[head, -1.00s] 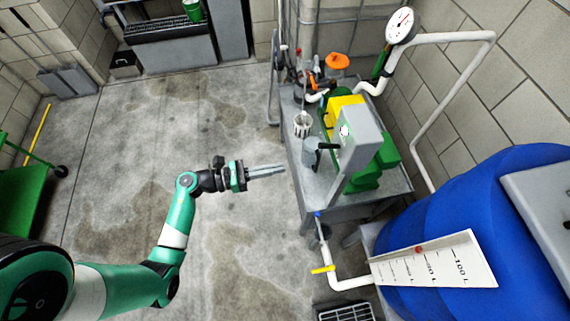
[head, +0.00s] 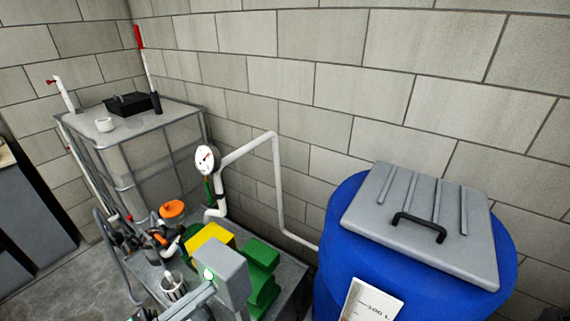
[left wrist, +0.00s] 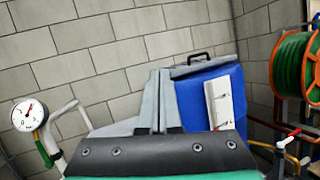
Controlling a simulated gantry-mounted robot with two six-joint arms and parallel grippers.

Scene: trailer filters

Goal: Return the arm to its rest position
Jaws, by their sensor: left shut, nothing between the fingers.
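The rest of my left arm is out of the head view. My right gripper is in neither view.
The blue tank (head: 335,235) with a grey handled lid (head: 420,215) stands at right. A pressure gauge (head: 206,160) and a hose reel (left wrist: 292,65) also show.

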